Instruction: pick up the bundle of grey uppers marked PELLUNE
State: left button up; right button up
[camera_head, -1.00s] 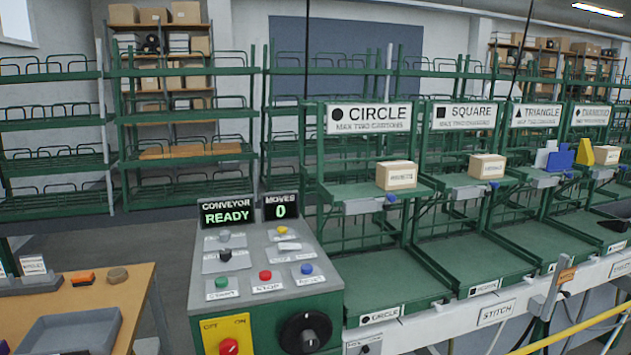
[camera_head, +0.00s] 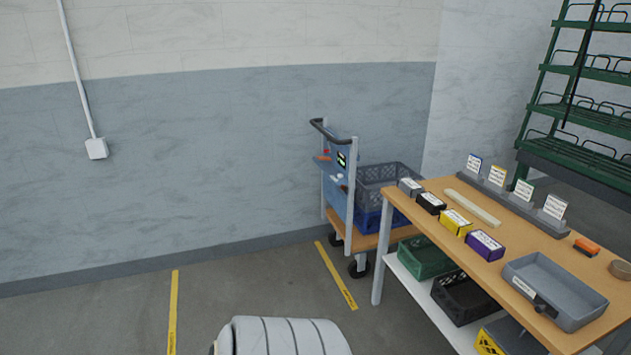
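On the wooden table (camera_head: 520,272) at the right, several small labelled blocks stand in a row along its left side. The one at the far end is a small grey block (camera_head: 411,187) with a white label on top; it may be the bundle of grey uppers. The label is too small to read, so I cannot confirm PELLUNE. Nearer along the row are a black block (camera_head: 431,203), a yellow block (camera_head: 456,222) and a purple block (camera_head: 485,246). Neither of my grippers is in view; only a white rounded part shows at the bottom edge.
A trolley (camera_head: 338,195) with a grey crate (camera_head: 388,174) stands behind the table. A grey tray (camera_head: 556,290) and a card stand (camera_head: 515,208) are on the table. Crates fill the lower shelf. The floor at left is open, with yellow lines (camera_head: 173,312).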

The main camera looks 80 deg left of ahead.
aim_at(411, 188)
jog(key=u, duration=1.95)
